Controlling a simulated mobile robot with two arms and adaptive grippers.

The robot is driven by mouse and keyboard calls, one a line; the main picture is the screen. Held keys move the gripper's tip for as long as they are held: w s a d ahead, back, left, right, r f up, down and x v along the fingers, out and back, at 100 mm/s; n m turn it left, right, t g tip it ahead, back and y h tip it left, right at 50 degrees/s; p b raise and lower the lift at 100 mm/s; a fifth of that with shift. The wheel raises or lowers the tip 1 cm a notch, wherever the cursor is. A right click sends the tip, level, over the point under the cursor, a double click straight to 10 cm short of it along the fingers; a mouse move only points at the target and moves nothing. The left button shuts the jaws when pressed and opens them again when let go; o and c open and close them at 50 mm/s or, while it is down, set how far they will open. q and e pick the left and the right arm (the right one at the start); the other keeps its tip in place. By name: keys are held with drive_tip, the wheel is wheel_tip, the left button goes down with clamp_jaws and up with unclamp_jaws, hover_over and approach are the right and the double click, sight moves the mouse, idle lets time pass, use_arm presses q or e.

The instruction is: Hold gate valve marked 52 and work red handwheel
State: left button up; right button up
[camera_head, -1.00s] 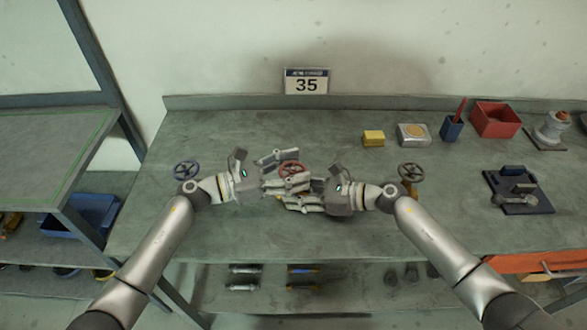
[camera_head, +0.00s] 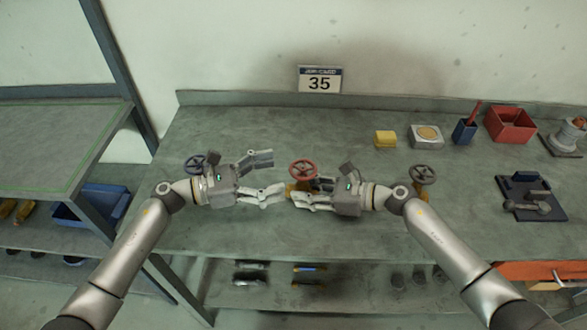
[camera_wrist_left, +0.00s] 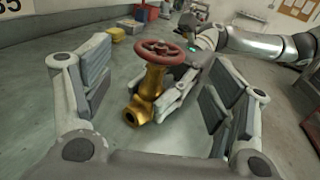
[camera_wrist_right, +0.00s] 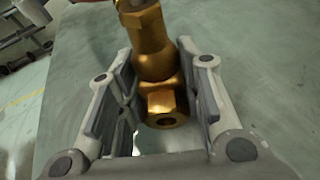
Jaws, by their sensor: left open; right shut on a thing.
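The gate valve is a brass body (camera_wrist_left: 146,96) with a red handwheel (camera_head: 303,170) on top, standing upright on the bench. In the left wrist view the red handwheel (camera_wrist_left: 160,52) is fully clear. My right gripper (camera_head: 293,197) is shut on the lower part of the brass body, which also fills the right wrist view (camera_wrist_right: 152,50). My left gripper (camera_head: 276,176) is open and empty, to the left of the valve, with its fingers spread toward it and apart from the wheel. No marking 52 can be read on the valve.
A blue handwheel (camera_head: 196,163) is behind my left gripper, and a grey handwheel (camera_head: 424,174) stands right of my right gripper. A yellow block (camera_head: 385,138), a red bin (camera_head: 511,123) and a dark fixture (camera_head: 530,197) are farther right.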

sight(303, 168)
use_arm(q)
drive_tip(key=v, duration=0.4)
drive_tip(key=shift+s+a, duration=0.1)
drive_tip(key=shift+a, duration=0.05)
drive_tip(key=shift+s+d+n+t+y, duration=1.2)
drive_tip(key=shift+s+n+t+y, duration=0.85)
drive_tip(key=shift+t, duration=1.05)
drive_tip(key=shift+h, duration=0.25)
drive_tip(key=x, duration=1.2)
drive_tip(key=shift+a, duration=0.1)
